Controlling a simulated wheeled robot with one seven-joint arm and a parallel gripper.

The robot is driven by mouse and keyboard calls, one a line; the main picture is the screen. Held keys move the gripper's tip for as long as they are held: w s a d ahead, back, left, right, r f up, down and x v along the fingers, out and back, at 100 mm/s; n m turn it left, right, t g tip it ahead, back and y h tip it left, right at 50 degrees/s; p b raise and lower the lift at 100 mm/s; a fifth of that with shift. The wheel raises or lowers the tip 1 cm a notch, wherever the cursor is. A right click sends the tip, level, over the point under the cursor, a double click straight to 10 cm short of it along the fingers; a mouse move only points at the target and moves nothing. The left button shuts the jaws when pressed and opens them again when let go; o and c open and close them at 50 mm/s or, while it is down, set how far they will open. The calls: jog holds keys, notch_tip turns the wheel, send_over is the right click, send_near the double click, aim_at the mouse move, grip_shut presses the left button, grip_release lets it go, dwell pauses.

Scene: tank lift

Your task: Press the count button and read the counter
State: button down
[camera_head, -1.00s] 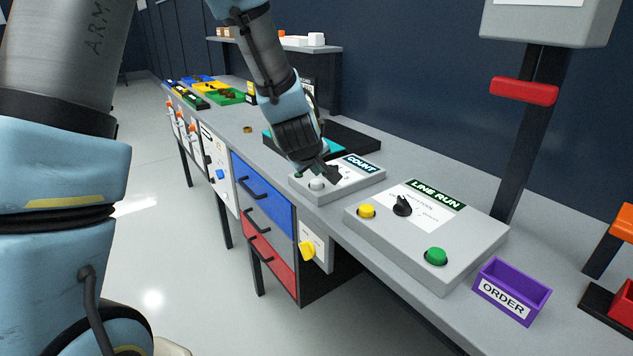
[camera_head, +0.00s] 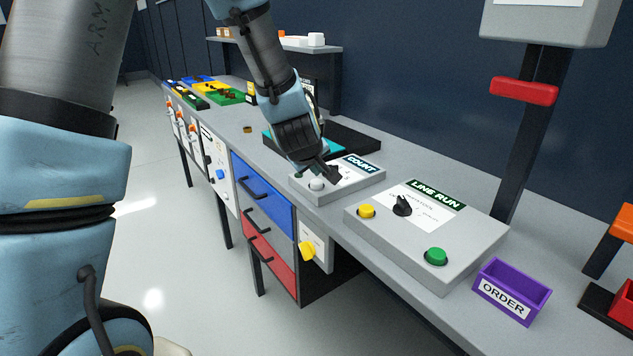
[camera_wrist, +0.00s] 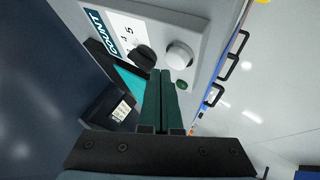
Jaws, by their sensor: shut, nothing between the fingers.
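The grey COUNT box (camera_head: 368,181) sits on the bench in the head view. It has a white round button (camera_head: 316,184), a black knob and a small green round part at its near end. In the wrist view the white button (camera_wrist: 179,55), the black knob (camera_wrist: 142,57) and the green part (camera_wrist: 182,85) show just beyond my fingertips. My gripper (camera_head: 333,174) is shut and empty over the box; its fingers (camera_wrist: 161,73) point between knob and button. I cannot tell whether they touch anything. I see no clear counter reading; the wrist view shows printed digits by the knob.
The LINE RUN box (camera_head: 450,248) with yellow and green buttons and a black knob stands to the right. A purple ORDER bin (camera_head: 512,291) is beyond it. Behind my gripper is a dark and teal tray (camera_head: 352,136). Blue and red drawers (camera_head: 263,193) are below.

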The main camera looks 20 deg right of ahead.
aim_at(317, 184)
jog(key=shift+f, duration=0.1)
jog(key=shift+f+b, duration=0.3)
jog(key=shift+b, duration=0.15)
jog(key=shift+f+b, duration=0.45)
jog(key=shift+f, duration=0.1)
dwell(0.6)
jog(key=shift+r, duration=0.15)
dwell(0.3)
jog(key=shift+r+p, duration=0.7)
jog(key=shift+r, duration=0.1)
notch_tip(317, 184, up, 5)
jog(key=p, duration=0.4)
jog(key=shift+r, duration=0.1)
dwell(0.6)
